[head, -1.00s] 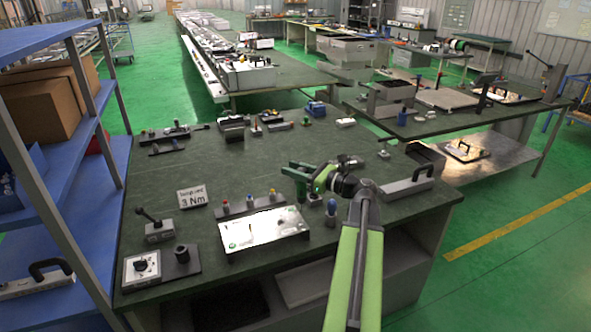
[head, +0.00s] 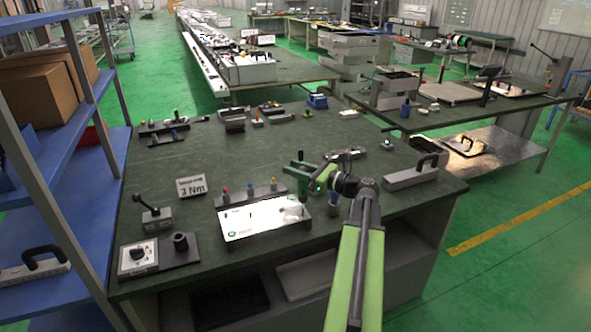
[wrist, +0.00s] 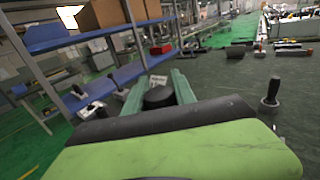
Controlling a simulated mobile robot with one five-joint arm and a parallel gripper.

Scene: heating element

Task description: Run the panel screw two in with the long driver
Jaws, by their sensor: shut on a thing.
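The panel (head: 262,220) is a white plate with a green logo and small dark marks, near the front of the green bench. I cannot tell which mark is screw two. My gripper (head: 301,186) is above the panel's right end. In the wrist view my gripper (wrist: 157,88) has its two green fingers shut around a dark, round-topped handle (wrist: 158,98), which looks like the long driver. Its lower end points down at the panel's right part; the tip is too small to tell if it touches.
A rack (head: 240,199) with several coloured handles stands behind the panel. A "3 Nm" sign (head: 192,187), a lever box (head: 152,218) and a dial box (head: 138,257) are left.

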